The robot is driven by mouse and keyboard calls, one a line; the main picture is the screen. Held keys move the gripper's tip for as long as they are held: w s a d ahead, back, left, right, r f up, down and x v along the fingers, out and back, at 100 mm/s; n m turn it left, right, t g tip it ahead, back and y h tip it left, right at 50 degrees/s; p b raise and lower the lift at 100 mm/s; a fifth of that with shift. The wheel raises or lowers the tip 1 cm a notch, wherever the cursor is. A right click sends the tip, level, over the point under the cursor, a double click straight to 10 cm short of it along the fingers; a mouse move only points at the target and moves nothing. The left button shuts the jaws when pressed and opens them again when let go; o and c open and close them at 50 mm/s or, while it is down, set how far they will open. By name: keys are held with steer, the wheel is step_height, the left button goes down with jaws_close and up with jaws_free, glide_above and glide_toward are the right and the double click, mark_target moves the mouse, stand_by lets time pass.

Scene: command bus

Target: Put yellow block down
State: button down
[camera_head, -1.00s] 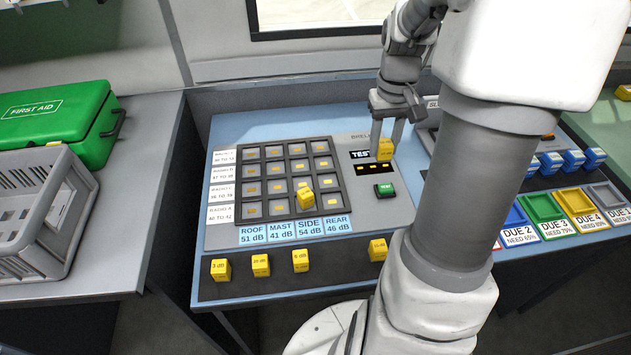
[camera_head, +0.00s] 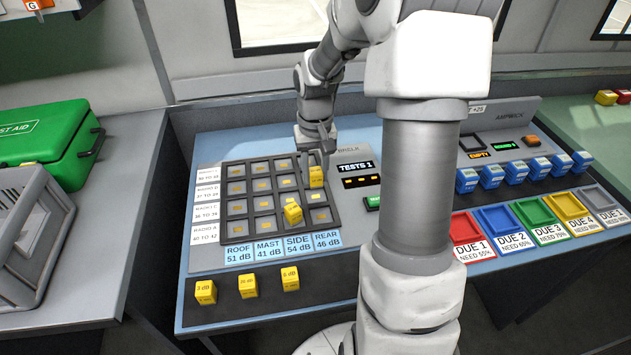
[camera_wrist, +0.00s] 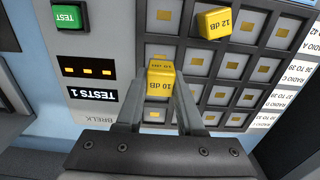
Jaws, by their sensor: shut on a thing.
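My gripper (camera_head: 316,165) is shut on a yellow block (camera_head: 316,178) marked 10 dB. In the head view the block is at the right-hand column of the grey slot grid (camera_head: 236,208), in its upper half. The wrist view shows the block (camera_wrist: 160,80) between the two fingers over the grid's edge column; I cannot tell whether it touches the grid. Another yellow block (camera_head: 293,214), marked 12 dB in the wrist view (camera_wrist: 216,22), sits tilted-looking on the grid, nearer the front and one column left.
Several yellow blocks (camera_head: 248,286) stand on the dark front strip. A green TEST button (camera_head: 372,202) and the TESTS 1 display (camera_head: 356,167) are right of the grid. Blue blocks (camera_head: 515,172) and coloured trays (camera_head: 537,213) are farther right. A grey crate (camera_head: 45,260) stands left.

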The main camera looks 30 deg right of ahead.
mark_target(316, 183)
steer(key=shift+f, duration=1.35)
steer(key=shift+f+b, duration=0.65)
steer(key=c, duration=0.5)
jaws_free()
steer(key=shift+r, duration=0.15)
step_height(316, 183, up, 13)
steer(key=p, duration=0.3)
steer(key=shift+s, duration=0.15)
